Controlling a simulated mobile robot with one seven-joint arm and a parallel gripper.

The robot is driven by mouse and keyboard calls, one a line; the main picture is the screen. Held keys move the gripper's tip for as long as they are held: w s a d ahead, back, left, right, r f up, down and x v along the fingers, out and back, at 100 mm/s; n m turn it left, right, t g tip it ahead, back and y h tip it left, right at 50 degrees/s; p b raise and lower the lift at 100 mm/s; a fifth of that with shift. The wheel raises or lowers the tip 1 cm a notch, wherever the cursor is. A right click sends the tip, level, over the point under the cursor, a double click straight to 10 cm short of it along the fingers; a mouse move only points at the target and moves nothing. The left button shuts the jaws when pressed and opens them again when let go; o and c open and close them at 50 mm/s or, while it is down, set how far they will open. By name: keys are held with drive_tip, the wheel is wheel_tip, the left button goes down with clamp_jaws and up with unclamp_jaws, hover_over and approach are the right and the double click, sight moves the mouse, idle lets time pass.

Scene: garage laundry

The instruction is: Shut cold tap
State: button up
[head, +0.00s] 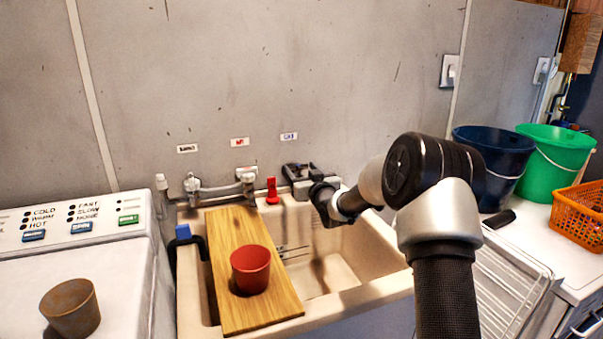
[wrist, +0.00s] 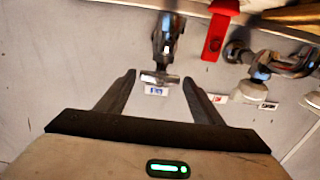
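The cold tap (wrist: 165,42) is a metal tap with a small cross-bar handle (wrist: 160,78), seen in the wrist view beside a wall label with blue marking (wrist: 156,90). My gripper (wrist: 162,82) is open, with one dark finger on each side of the handle. I see gaps between the handle and both fingers; whether it lies at fingertip depth I cannot tell. In the head view my gripper (head: 298,169) is at the back of the sink, below the blue-marked label (head: 289,136), and hides most of the tap.
A red lever (head: 271,189) stands just left of my gripper, and metal pipework (head: 215,189) lies further left. The sink (head: 345,287) holds a wooden board (head: 225,240) across it with a red cup (head: 250,269) on top. Blue (head: 490,165) and green buckets (head: 553,160) stand right.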

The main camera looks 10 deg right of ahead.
drive_tip(key=shift+o, duration=0.7)
drive_tip(key=shift+s+f, duration=0.1)
drive_tip(key=shift+s, duration=0.15)
drive_tip(key=s+d+p, duration=0.1)
drive_tip(key=s+d, duration=0.2)
drive_tip(key=s, duration=1.3)
drive_tip(key=shift+s, duration=0.35)
